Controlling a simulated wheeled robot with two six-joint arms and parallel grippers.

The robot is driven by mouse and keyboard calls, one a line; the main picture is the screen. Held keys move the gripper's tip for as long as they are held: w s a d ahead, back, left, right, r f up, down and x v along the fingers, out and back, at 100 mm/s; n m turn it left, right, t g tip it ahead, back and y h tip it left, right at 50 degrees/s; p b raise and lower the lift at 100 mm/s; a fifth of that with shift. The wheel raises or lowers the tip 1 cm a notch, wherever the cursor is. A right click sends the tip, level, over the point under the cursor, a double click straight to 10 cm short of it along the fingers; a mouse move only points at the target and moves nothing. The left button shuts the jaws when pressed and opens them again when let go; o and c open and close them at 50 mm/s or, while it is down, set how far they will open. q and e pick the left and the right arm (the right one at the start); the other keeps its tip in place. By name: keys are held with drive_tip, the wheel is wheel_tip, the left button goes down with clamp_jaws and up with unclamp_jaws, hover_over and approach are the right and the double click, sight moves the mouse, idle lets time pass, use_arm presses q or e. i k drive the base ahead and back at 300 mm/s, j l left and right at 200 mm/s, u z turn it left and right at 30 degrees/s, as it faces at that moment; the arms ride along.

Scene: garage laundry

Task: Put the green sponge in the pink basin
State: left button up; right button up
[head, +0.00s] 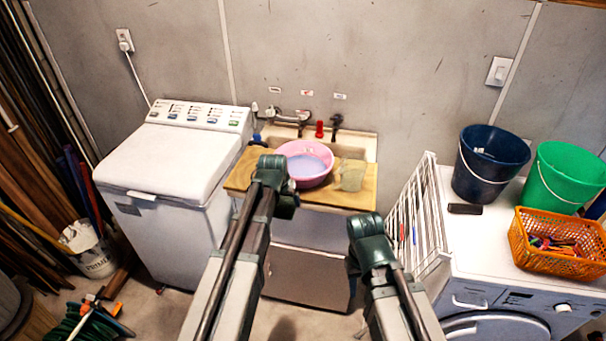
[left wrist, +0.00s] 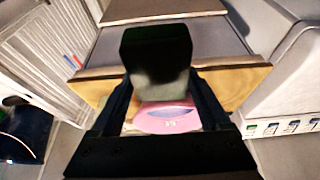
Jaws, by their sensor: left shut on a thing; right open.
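The pink basin (head: 305,165) sits on the wooden board over the sink, with bluish water inside. It also shows in the left wrist view (left wrist: 165,115), beyond my fingers. My left gripper (head: 272,172) appears at the basin's front left in the head view. It is shut on the dark green sponge (left wrist: 157,52), which sits between the fingers in the left wrist view. I cannot make out the sponge apart from the gripper in the head view. My right gripper (head: 368,238) is open, lower right of the sink; its fingertips are hard to see.
A clear pitcher (head: 351,175) stands right of the basin on the wooden board (head: 360,200). Taps (head: 300,120) rise behind. A white washer (head: 180,165) stands left. A white rack (head: 418,215), blue bucket (head: 487,165), green bucket (head: 565,180) and orange basket (head: 555,245) are right.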

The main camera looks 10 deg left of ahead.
sight(303, 173)
drive_tip(key=i, duration=1)
